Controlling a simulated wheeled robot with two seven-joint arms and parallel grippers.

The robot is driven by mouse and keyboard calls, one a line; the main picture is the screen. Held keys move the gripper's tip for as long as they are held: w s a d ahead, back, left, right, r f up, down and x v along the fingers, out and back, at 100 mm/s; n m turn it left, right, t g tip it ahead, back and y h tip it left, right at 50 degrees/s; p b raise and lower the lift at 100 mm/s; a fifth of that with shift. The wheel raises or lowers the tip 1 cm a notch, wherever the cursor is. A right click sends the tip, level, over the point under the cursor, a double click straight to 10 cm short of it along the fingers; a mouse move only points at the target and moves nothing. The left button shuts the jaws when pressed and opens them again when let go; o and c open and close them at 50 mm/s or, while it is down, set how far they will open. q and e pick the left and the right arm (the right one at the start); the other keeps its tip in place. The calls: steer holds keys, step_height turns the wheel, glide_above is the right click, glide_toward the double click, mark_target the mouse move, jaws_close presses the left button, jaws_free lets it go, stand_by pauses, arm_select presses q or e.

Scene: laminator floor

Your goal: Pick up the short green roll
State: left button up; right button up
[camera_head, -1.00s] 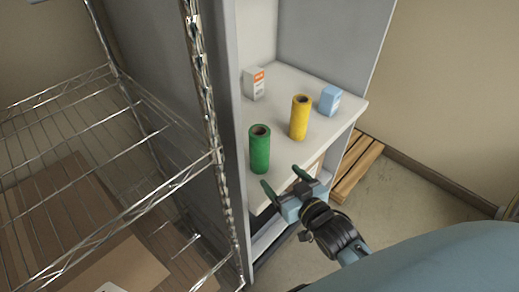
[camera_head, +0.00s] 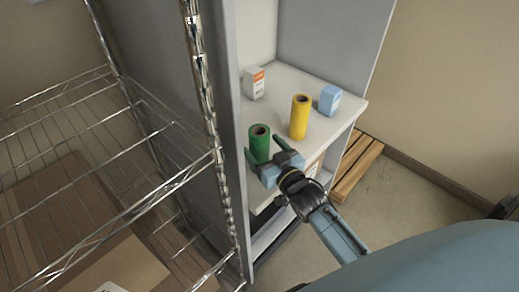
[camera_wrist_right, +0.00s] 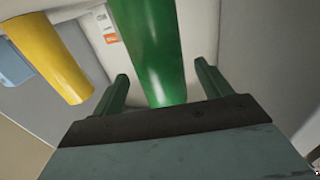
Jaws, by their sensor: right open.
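The short green roll (camera_head: 259,143) stands upright at the front left of the white shelf, its lower part hidden behind my right gripper in the head view. My right gripper (camera_head: 263,150) is open, its fingers on either side of the roll's front as seen in the head view. In the right wrist view the green roll (camera_wrist_right: 152,45) lies between and beyond the two fingertips of the right gripper (camera_wrist_right: 163,75), with gaps at both sides. I cannot tell how deep the roll sits between the fingers. My left gripper is not in view.
A yellow roll (camera_head: 299,117) stands right of the green one. A white and orange box (camera_head: 254,84) and a light blue box (camera_head: 329,100) stand on the same shelf (camera_head: 290,77). A wire rack (camera_head: 100,150) is at left, a wooden pallet (camera_head: 355,168) on the floor at right.

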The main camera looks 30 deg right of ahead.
steer(key=w, duration=0.4)
steer(key=shift+w+a+r, duration=0.1)
steer(key=shift+a+r, duration=0.1)
steer(key=shift+r, duration=0.1)
steer(key=shift+c, duration=0.4)
steer(key=c, duration=1.2)
